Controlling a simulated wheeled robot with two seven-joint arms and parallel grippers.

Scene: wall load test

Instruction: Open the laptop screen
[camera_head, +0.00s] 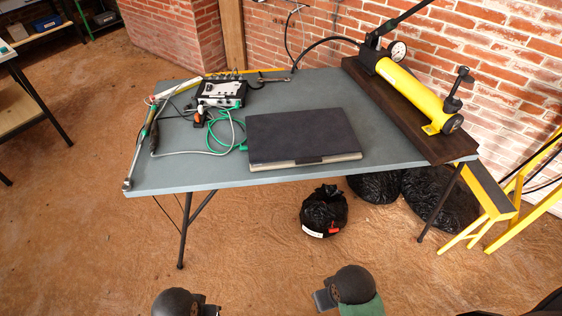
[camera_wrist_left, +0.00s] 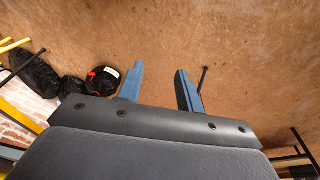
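The laptop (camera_head: 302,138) lies shut near the front edge of the grey-green table (camera_head: 172,180). Its dark lid is down and its lighter front edge faces me. In the left wrist view my left gripper (camera_wrist_left: 158,86) shows two blue fingers spread apart with only floor between them. It is open, empty and away from the laptop. In the head view only dark rounded parts of my two arms show at the bottom edge, well short of the table. My right gripper is not clearly visible.
A yellow hand pump (camera_head: 415,95) stands on a dark board at the table's right. A black device (camera_head: 221,92) with cables lies left of the laptop, near a long wrench (camera_head: 140,150). Black bags (camera_head: 324,210) sit under the table. A yellow stand (camera_head: 500,205) is at right.

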